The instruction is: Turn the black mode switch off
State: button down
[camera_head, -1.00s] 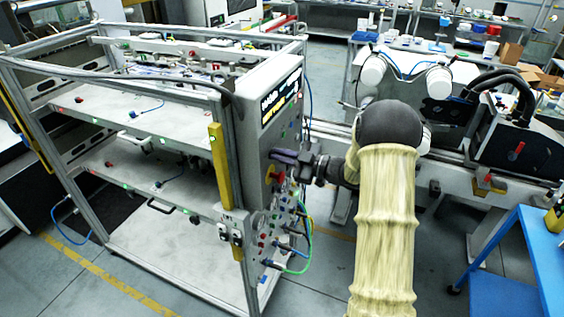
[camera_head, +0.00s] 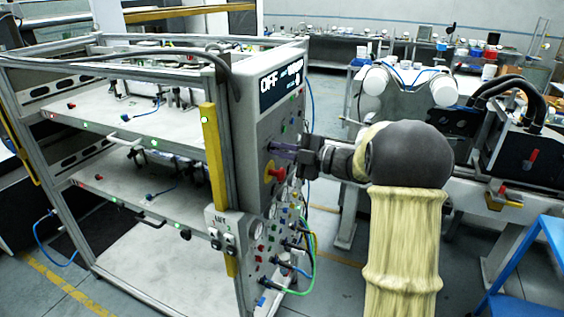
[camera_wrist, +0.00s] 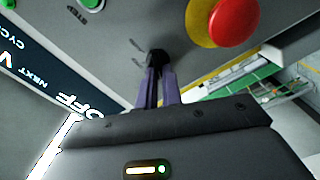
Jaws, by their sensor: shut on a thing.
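The black mode switch (camera_wrist: 157,57) is a small dark knob on the grey control panel (camera_head: 254,125). My gripper (camera_wrist: 155,76) has its two purple fingers shut on the knob in the wrist view. In the head view my gripper (camera_head: 274,148) reaches the panel from the right, and its fingers hide the switch. The panel's display (camera_head: 281,87) reads OFF in large white letters; it also shows at the left of the wrist view (camera_wrist: 78,108), partly cut off. Which way the knob points is hard to tell.
A red emergency button on a yellow ring (camera_head: 274,171) sits just below my fingers, and close right of them in the wrist view (camera_wrist: 233,22). Gauges and plugged cables (camera_head: 300,240) fill the lower panel. A yellow post (camera_head: 213,155) stands left of the panel.

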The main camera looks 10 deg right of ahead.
jog(key=shift+f+n+b, duration=0.1)
jog(key=shift+n+b, duration=0.25)
jog(key=shift+n, duration=0.05)
jog(key=c, duration=1.6)
grip_release()
jog(key=shift+o, duration=0.2)
jog(key=shift+d, duration=0.1)
jog(key=shift+s+d, duration=0.1)
jog(key=b+v, duration=0.4)
jog(key=v, duration=1.3)
